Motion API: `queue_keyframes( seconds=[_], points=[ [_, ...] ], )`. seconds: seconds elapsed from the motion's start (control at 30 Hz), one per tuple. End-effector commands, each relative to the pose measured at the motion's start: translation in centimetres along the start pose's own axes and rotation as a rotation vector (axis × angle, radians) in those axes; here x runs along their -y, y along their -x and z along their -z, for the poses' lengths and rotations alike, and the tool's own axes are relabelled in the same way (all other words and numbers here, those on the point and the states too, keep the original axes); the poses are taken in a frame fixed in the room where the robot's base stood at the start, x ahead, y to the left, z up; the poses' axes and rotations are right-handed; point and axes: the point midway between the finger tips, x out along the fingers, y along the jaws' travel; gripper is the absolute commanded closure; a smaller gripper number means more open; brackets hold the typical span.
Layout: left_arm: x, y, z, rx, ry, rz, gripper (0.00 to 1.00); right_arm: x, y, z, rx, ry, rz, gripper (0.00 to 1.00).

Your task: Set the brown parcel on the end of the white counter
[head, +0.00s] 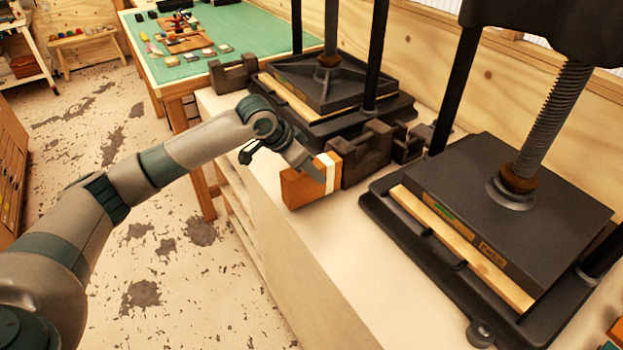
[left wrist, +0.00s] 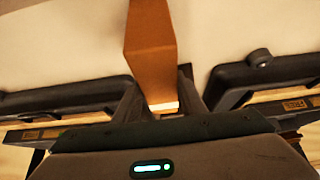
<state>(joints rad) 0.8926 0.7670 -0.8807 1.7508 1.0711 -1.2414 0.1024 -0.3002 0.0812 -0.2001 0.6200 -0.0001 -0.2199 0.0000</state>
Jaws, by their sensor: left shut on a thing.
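The brown parcel (head: 300,188) is a flat block with a white band near one end. My left gripper (head: 312,163) is shut on it from above and behind, over the white counter (head: 352,232) between two black presses. In the left wrist view the parcel (left wrist: 150,38) sticks out from between the fingers of my left gripper (left wrist: 166,103), with the white band close to the fingers. I cannot tell whether its lower edge touches the counter. My right gripper is not in view.
A near press (head: 520,195) and a far press (head: 335,88) stand on the counter. Dark metal blocks (head: 366,155) sit just behind the parcel. An orange and teal thing (head: 616,331) is cut off at the lower right. A green-topped table (head: 255,28) stands beyond.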

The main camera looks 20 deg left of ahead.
Motion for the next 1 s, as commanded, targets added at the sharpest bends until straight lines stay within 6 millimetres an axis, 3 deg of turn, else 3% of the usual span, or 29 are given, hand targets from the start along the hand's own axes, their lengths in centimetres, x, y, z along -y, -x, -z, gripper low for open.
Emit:
queue_keyframes(
  seconds=[0.03, 0.17, 0.7, 0.73, 0.77, 0.8, 1.0],
  points=[
    [0.04, -0.68, -0.37, -0.003, -0.001, 0.001, 1.0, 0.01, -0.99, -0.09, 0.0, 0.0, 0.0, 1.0],
    [0.04, -1.15, -0.67, -0.003, -0.001, 0.001, 1.0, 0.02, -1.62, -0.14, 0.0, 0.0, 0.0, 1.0],
    [0.03, -1.36, -0.82, -0.002, 0.0, 0.001, 1.0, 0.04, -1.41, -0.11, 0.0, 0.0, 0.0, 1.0],
    [0.02, -1.46, -0.95, 0.0, 0.0, 0.0, 0.55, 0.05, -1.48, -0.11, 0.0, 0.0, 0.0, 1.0],
    [0.02, -1.47, -0.95, 0.0, 0.0, 0.0, 0.48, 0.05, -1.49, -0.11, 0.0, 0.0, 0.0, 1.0],
    [0.01, -1.47, -0.95, 0.0, 0.0, 0.0, 0.44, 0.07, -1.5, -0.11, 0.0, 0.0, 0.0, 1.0],
    [0.01, -1.47, -0.95, 0.0, 0.0, 0.0, 0.44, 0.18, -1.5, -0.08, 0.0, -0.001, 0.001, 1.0]
  ],
)
